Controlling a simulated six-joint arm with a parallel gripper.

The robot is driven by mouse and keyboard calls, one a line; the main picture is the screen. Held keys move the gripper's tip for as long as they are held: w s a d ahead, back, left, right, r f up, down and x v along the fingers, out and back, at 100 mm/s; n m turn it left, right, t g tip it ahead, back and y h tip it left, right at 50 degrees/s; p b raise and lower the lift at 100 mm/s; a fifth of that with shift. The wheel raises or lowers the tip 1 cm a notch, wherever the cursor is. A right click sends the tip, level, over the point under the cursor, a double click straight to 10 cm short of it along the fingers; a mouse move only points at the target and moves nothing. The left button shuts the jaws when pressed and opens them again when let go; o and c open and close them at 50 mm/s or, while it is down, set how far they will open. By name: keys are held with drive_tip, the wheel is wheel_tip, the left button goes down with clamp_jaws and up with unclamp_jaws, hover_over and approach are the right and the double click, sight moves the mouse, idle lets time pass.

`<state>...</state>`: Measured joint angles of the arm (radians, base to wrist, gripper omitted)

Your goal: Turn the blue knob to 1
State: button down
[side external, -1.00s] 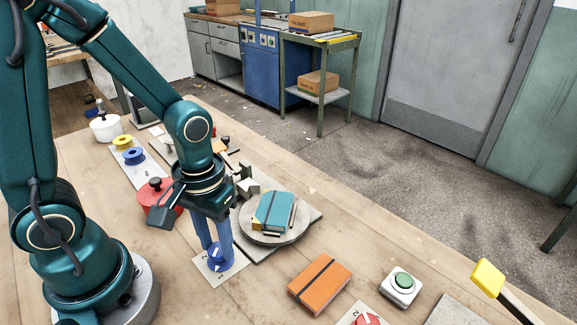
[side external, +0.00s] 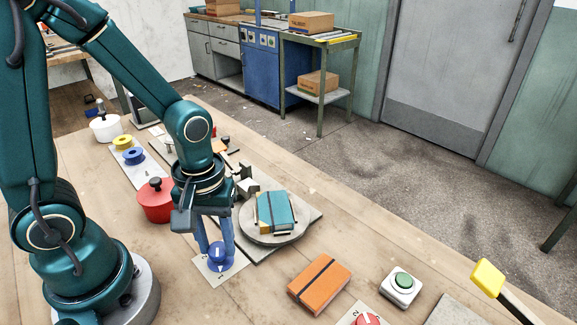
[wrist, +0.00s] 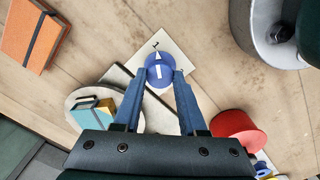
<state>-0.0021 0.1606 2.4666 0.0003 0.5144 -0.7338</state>
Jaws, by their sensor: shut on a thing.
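The blue knob (side external: 217,259) stands on a small white plate (side external: 232,265) at the table's front. It also shows in the wrist view (wrist: 159,74), where its white line runs toward a dark mark on the plate that looks like a 1. Line and mark look roughly lined up. My gripper (wrist: 160,78) points down, its two blue fingers shut on the knob, one on each side. Other marks on the plate are hidden or too small to read.
A round turntable (side external: 300,234) with a teal book (side external: 277,209) stands close to the right of my gripper. A red pot (side external: 155,205) stands to the left. An orange notebook (side external: 320,284) and a green button (side external: 403,280) lie to the right.

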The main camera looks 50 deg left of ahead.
sight(217, 248)
drive_tip(key=shift+c, duration=2.3)
unclamp_jaws()
drive_tip(key=shift+r, duration=0.15)
drive_tip(key=shift+r, duration=2.45)
